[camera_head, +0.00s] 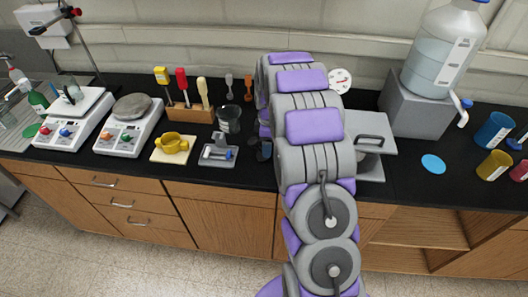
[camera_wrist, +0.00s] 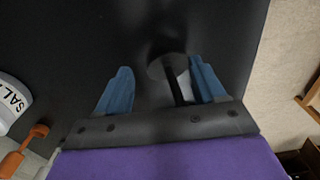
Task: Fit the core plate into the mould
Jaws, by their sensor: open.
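My gripper (camera_wrist: 161,66) is open, with two blue fingers apart in the wrist view. A dark grey disc (camera_wrist: 165,68) with a thin black stem shows between the fingers, nearer the right one. I cannot tell whether the stem touches that finger, or whether this is the core plate. In the head view my arm hides most of my gripper. A yellow ring-like piece (camera_head: 172,144) with side lugs sits on a cream plate (camera_head: 160,157). A grey tray (camera_head: 217,161) with small parts stands right of it. I cannot tell which piece is the mould.
Two scales (camera_head: 128,136) stand left on the black bench. A tool rack (camera_head: 190,114) and a dark cup (camera_head: 229,119) stand behind. A blue disc (camera_head: 433,163) lies flat.

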